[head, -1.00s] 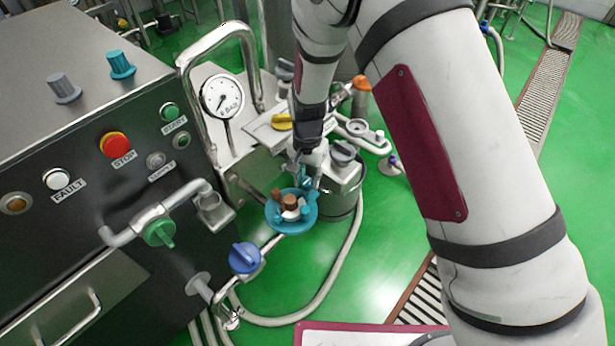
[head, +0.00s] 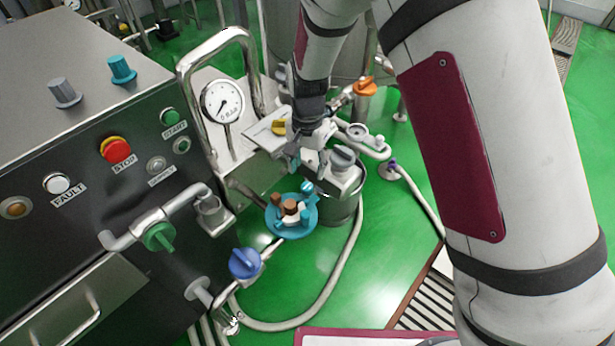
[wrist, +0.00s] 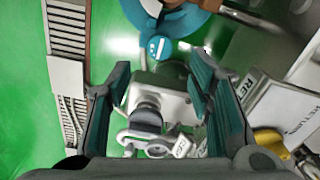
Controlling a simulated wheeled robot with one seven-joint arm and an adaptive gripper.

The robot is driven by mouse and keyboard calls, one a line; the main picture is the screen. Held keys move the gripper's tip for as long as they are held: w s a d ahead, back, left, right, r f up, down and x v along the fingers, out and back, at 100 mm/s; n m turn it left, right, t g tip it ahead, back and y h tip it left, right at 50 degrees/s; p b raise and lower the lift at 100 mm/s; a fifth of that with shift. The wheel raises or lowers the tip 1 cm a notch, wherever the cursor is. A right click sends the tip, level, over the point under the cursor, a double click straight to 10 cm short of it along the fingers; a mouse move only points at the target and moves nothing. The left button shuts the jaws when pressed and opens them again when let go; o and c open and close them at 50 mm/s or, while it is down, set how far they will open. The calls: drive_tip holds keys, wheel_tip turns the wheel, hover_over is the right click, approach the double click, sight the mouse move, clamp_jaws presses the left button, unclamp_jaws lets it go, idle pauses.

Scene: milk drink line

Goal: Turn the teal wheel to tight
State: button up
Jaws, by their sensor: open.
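The teal wheel (head: 282,229) sits low beside the machine in the head view, with brown and white parts at its hub and a small teal knob (head: 307,186) on its far rim. In the wrist view, part of the teal wheel (wrist: 203,19) shows at the top edge, with the teal knob (wrist: 158,46) below it. My gripper (head: 312,164) is open and empty, just behind and above the wheel, apart from it. In the wrist view its two fingers (wrist: 160,72) are spread, with the wheel beyond their tips. I cannot read any tight mark.
A white box with a grey knob (head: 343,157) stands close to my gripper and shows between the fingers in the wrist view (wrist: 147,112). A blue valve (head: 245,263), a green valve (head: 160,236), a yellow handle (head: 279,127) and a gauge (head: 223,102) are nearby. A hose curves around below.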

drive_tip(key=shift+r, duration=2.65)
wheel_tip(320, 180, up, 12)
drive_tip(key=n+y+p, duration=0.1)
drive_tip(key=p, duration=0.1)
hover_over(308, 185)
drive_tip(key=s+d, duration=0.4)
drive_tip(key=d, duration=0.3)
drive_tip(key=s+d+r+n+t+p, duration=0.2)
drive_tip(key=s+d+r+t, duration=0.1)
drive_tip(key=s+d+r, duration=0.9)
drive_tip(key=s+d+r+n, duration=0.1)
drive_tip(key=s, duration=0.5)
drive_tip(key=s+d+r+t+h+p, duration=0.1)
drive_tip(key=s+d+r, duration=0.1)
drive_tip(key=s, duration=0.5)
drive_tip(key=shift+s+r+n+p, duration=0.2)
drive_tip(key=shift+r+n+p, duration=0.1)
drive_tip(key=shift+n, duration=0.1)
drive_tip(key=shift+d, duration=0.1)
